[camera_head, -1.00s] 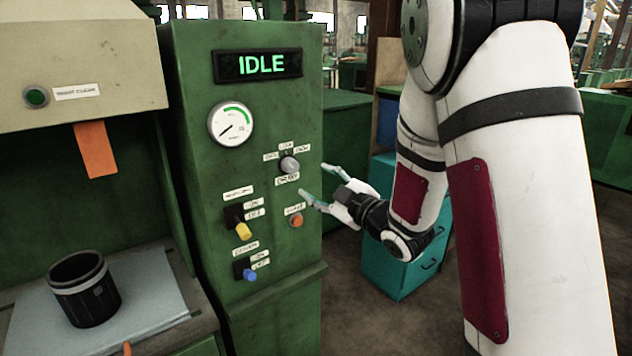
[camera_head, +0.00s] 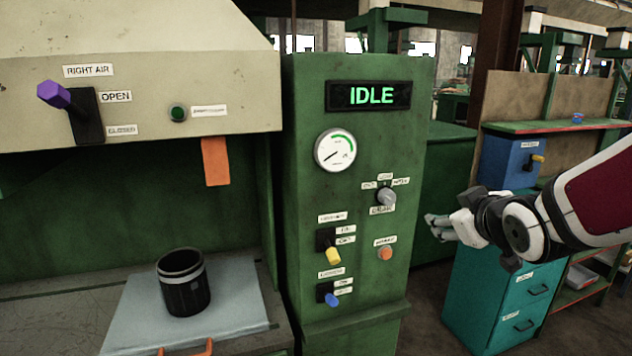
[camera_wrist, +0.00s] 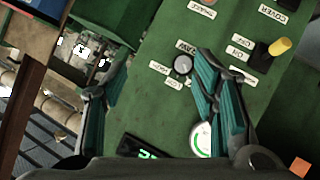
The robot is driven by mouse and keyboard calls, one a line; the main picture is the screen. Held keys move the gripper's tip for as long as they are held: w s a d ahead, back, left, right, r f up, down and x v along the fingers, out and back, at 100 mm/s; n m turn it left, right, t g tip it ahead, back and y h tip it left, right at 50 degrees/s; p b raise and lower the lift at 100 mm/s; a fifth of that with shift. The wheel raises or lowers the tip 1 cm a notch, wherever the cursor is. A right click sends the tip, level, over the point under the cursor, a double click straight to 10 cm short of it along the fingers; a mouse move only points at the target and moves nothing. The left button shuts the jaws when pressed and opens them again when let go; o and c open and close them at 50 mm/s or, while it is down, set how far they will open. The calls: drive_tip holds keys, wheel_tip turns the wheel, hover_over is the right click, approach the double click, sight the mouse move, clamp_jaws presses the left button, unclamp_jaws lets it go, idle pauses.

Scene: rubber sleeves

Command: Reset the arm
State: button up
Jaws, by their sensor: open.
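My gripper (camera_head: 437,229) is in the head view, to the right of the green control cabinet (camera_head: 305,130), pointing left toward its panel. In the wrist view my gripper (camera_wrist: 165,85) shows its two teal-lined fingers spread apart with nothing held between them. The fingers are apart from the panel's grey knob (camera_head: 386,196), which also shows between them in the wrist view (camera_wrist: 183,66). My arm enters from the right edge of the head view.
The lit display (camera_head: 370,95) reads IDLE. A black cylinder (camera_head: 183,284) stands on a grey plate (camera_head: 130,325) at the left. A purple-handled lever (camera_head: 62,97) points up-left. Teal drawers (camera_head: 490,300) and a blue box (camera_head: 510,160) stand at the right, near my arm.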

drive_tip(key=s+a+m+g, duration=0.2)
drive_tip(key=s+a+g, duration=0.1)
drive_tip(key=s, duration=1)
drive_tip(key=s+a+f+m+g, duration=0.1)
drive_tip(key=s+a+m+g, duration=0.2)
drive_tip(key=s, duration=1)
drive_tip(key=shift+a+g+y, duration=0.25)
drive_tip(key=shift+g+y, duration=0.05)
drive_tip(key=shift+g, duration=0.4)
